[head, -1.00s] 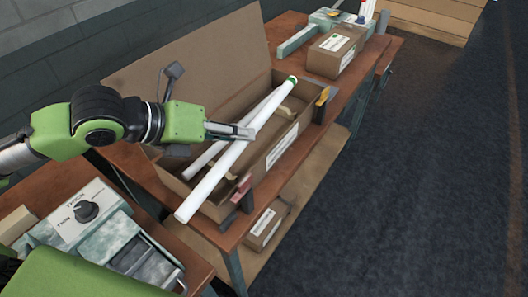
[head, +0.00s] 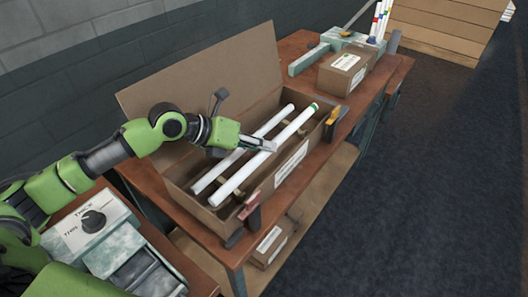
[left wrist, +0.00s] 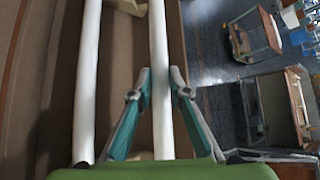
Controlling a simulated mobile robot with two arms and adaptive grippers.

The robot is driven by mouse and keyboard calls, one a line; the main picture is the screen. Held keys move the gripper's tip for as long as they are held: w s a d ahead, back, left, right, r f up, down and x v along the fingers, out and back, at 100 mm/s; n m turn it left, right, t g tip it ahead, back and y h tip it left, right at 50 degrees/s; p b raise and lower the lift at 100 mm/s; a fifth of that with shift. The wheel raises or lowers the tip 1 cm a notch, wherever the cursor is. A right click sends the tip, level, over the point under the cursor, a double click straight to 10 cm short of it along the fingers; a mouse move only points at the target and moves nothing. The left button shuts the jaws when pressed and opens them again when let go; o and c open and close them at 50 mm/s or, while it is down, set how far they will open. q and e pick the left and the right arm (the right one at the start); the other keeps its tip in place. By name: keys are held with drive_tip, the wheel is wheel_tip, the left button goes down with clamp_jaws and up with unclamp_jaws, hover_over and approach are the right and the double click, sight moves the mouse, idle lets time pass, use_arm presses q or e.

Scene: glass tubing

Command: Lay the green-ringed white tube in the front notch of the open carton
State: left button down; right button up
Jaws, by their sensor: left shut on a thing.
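The green-ringed white tube (head: 262,155) lies lengthwise inside the open carton (head: 200,210), along its front side, with the green ring (head: 314,108) at the far end. My left gripper (head: 266,147) is shut on it near the middle. In the left wrist view the tube (left wrist: 160,40) runs between the two fingertips (left wrist: 160,78). A second white tube (head: 225,172) lies parallel behind it; it also shows in the left wrist view (left wrist: 88,60). Tan notched supports (head: 292,128) show partly under the tubes. I cannot tell whether the held tube touches the front notch.
The carton's lid (head: 200,78) stands open at the back. A yellow clamp (head: 333,118) and a red clamp (head: 249,208) stand at the carton's front edge. A closed box (head: 346,72) is beyond it.

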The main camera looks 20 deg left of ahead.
use_arm(q)
drive_tip(key=shift+w+f, duration=0.7)
drive_tip(key=shift+f, duration=0.15)
wheel_tip(320, 180, down, 3)
drive_tip(key=shift+p, duration=0.3)
drive_tip(key=shift+f+b, duration=0.15)
drive_tip(key=shift+b, duration=0.15)
drive_tip(key=c, duration=1.9)
unclamp_jaws()
